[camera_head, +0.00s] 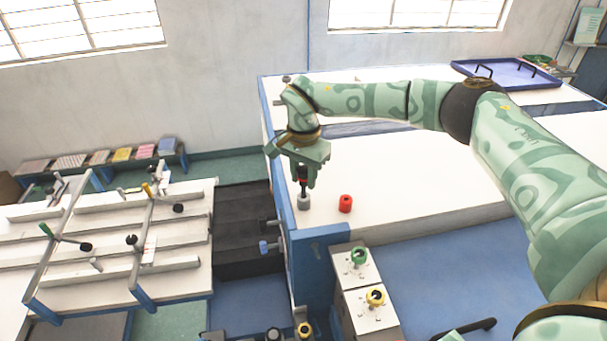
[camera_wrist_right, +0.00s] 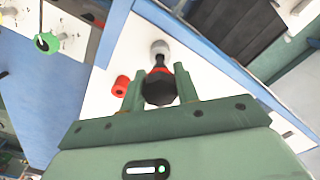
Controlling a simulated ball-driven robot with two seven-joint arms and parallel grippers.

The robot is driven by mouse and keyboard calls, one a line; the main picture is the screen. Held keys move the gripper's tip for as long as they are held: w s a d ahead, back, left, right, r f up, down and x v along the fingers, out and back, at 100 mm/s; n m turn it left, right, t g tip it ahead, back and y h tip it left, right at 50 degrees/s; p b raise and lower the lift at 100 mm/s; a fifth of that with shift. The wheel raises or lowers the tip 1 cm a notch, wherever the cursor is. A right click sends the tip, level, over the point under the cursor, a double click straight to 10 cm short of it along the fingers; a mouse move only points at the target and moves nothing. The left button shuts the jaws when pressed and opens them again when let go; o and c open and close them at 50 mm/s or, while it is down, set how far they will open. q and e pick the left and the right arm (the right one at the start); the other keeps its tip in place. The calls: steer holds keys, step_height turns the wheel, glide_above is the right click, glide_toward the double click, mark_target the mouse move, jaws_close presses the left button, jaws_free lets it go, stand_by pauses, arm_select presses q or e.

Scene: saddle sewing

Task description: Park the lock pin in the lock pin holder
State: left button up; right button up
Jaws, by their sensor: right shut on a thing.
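My right gripper (camera_head: 303,181) points down over the white table near its left edge. It is shut on the lock pin (camera_wrist_right: 159,88), which has a dark body with red parts and a narrow dark tip. The pin also shows below the fingers in the head view (camera_head: 303,188). A short grey cylinder (camera_head: 304,203), apparently the lock pin holder, stands directly under the pin; it also shows in the wrist view (camera_wrist_right: 160,47). The tip meets the cylinder's top in both views; I cannot tell how far it is inside. My left gripper is not in view.
A red cylinder (camera_head: 345,204) stands close to the right of the grey one; it also shows in the wrist view (camera_wrist_right: 121,86). The white table (camera_head: 430,190) is clear further right. A blue tray (camera_head: 507,73) lies at the back right. A slatted rack (camera_head: 110,240) stands at left.

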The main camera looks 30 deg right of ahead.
mark_target(303, 185)
steer(key=shift+f+b, duration=0.95)
steer(key=shift+f, duration=1.1)
steer(key=o, duration=1.2)
steer(key=shift+r, duration=0.1)
step_height(303, 185, up, 16)
steer(key=b, duration=0.3)
steer(key=shift+r, duration=0.15)
